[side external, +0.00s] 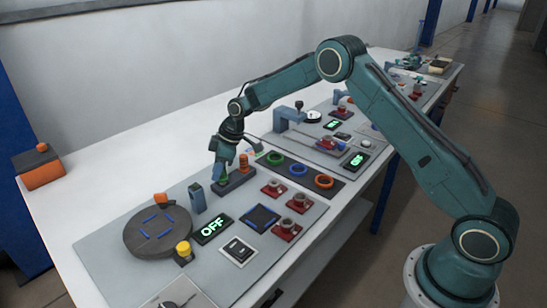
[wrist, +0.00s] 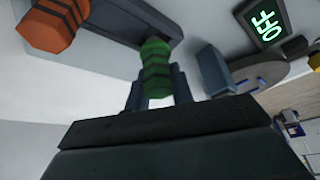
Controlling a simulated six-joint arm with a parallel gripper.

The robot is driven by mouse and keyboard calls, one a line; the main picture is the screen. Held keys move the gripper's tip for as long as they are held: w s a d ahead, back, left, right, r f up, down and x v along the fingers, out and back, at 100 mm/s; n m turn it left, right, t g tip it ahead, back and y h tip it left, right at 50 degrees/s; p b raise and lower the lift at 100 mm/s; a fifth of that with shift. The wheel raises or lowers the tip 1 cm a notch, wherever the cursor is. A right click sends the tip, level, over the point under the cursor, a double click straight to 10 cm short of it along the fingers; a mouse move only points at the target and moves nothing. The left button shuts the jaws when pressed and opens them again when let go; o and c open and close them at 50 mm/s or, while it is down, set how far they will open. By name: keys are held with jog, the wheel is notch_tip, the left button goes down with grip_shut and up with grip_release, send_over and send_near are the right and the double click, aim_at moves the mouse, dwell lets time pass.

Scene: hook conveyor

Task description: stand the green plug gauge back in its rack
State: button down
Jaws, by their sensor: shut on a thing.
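The green plug gauge (wrist: 155,66), with dark bands, is between the two fingers of my gripper (wrist: 158,92) in the wrist view. My gripper (side external: 222,178) is shut on it, over the left end of the dark rack (side external: 238,180) in the side view. Only a little of the green gauge (side external: 225,182) shows there, between the fingers. Its far end meets the rack's edge (wrist: 118,22) in the wrist view. I cannot tell how deep it sits in the rack. The orange plug gauge (side external: 243,163) stands upright in the rack's other end; it also shows in the wrist view (wrist: 50,22).
A blue-grey block (side external: 197,196) stands close left of the rack. A round dark turntable (side external: 157,232), an OFF display (side external: 212,229) and red fixtures (side external: 290,231) lie nearer. A dark tray with coloured rings (side external: 298,172) is to the right.

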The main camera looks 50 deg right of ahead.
jog(key=shift+f, duration=0.9)
dwell(0.3)
dwell(0.4)
jog(key=c, duration=0.7)
grip_release()
jog(key=shift+r, duration=0.15)
jog(key=shift+r, duration=3.35)
jog(key=shift+r, duration=0.1)
